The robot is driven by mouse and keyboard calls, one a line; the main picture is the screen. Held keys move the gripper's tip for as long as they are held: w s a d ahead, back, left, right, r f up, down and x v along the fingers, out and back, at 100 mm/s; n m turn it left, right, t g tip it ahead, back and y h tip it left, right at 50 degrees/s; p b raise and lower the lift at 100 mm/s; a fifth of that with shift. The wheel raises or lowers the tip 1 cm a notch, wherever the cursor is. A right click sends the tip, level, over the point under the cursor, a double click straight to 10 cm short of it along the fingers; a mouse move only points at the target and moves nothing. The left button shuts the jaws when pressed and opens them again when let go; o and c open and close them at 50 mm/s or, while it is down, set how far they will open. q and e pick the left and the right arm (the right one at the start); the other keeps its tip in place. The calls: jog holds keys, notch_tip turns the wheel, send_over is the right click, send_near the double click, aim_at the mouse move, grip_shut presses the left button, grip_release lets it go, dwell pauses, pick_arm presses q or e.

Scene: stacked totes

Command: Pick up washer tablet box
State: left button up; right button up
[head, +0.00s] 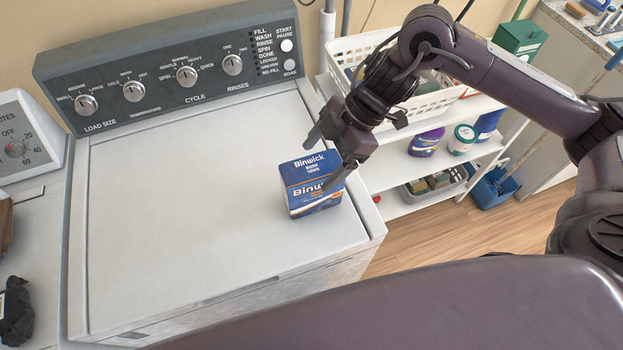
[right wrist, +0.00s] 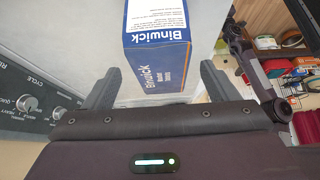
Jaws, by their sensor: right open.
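The washer tablet box (head: 306,181) is a blue and white carton marked Binwick. It stands upright on the right part of the washing machine's white lid (head: 190,200). My right gripper (head: 327,161) is open, with its fingers reaching down at the box, one towards its back and one across its right front. In the right wrist view the box (right wrist: 157,62) lies ahead, between the lines of the two open fingers (right wrist: 158,88). Contact between fingers and box cannot be made out. My left gripper is not in view.
The control panel (head: 180,75) rises behind the lid. To the right, a white shelf (head: 400,165) holds a white basket (head: 345,50) and several bottles. A dark bag (head: 15,312) lies at the far left. The lid left of the box is clear.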

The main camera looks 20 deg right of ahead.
aim_at(309, 168)
jog(key=p+x, duration=0.1)
jog(key=x, duration=0.2)
jog(key=shift+s+a+f+p, duration=0.15)
jog(key=shift+a+p, duration=0.2)
jog(key=shift+a, duration=0.2)
jog(key=shift+a+f, duration=0.25)
jog(key=shift+f, duration=0.25)
jog(key=c, duration=1.3)
jog(key=shift+r, duration=0.1)
jog(key=shift+r, duration=0.55)
notch_tip(309, 168, up, 7)
jog(key=shift+f+b, duration=0.2)
jog(key=shift+b, duration=0.55)
notch_tip(309, 168, up, 12)
jog(key=shift+r+p, duration=0.1)
jog(key=shift+p, duration=0.25)
